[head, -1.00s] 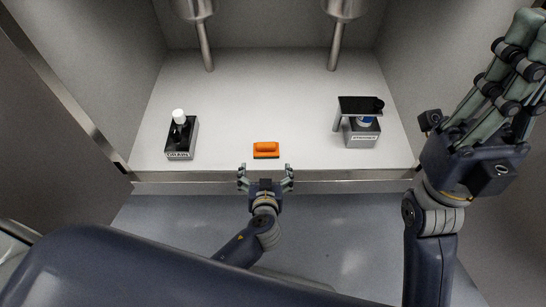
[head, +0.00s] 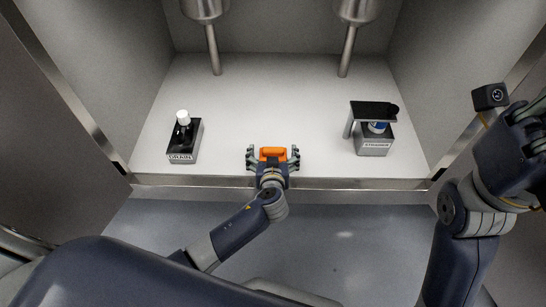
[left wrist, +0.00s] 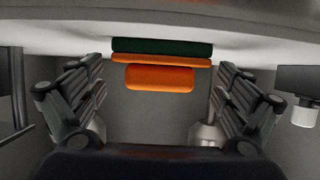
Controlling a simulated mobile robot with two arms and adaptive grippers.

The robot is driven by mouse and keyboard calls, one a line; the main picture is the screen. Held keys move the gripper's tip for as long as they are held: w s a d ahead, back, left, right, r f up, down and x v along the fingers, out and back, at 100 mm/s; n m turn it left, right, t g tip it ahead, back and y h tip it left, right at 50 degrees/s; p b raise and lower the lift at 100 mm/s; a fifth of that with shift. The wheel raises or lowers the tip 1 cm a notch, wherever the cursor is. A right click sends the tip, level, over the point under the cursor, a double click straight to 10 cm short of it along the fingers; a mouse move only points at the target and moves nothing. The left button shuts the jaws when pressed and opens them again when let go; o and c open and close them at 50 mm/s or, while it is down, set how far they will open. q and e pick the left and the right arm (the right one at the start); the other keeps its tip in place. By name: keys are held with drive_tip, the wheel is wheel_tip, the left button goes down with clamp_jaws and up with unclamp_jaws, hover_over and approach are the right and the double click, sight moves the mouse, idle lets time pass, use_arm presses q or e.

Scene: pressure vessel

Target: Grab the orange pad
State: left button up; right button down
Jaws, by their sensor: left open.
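The orange pad (head: 273,154) lies on the white shelf (head: 235,95) near its front edge. In the left wrist view the orange pad (left wrist: 160,77) has a raised orange grip, a wider orange plate and a dark green layer. My left gripper (head: 273,155) is open, with its fingers on either side of the pad. In the left wrist view the left gripper (left wrist: 160,100) shows gaps between both fingers and the pad. My right gripper (head: 530,125) is at the right edge, raised and partly cut off; its jaw state is unclear.
A black holder with a white-topped item (head: 184,140) stands on the shelf to the left. A grey stand with a black top (head: 374,128) stands to the right. Two metal vessels (head: 203,8) with pipes hang at the back. Walls close in both sides.

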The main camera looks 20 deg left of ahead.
use_arm(q)
drive_tip(key=shift+w+a+f, duration=0.15)
drive_tip(key=shift+w+f, duration=0.1)
drive_tip(key=shift+w, duration=0.25)
drive_tip(key=c, duration=1.1)
drive_tip(key=shift+r, duration=0.1)
drive_tip(key=shift+c, duration=0.2)
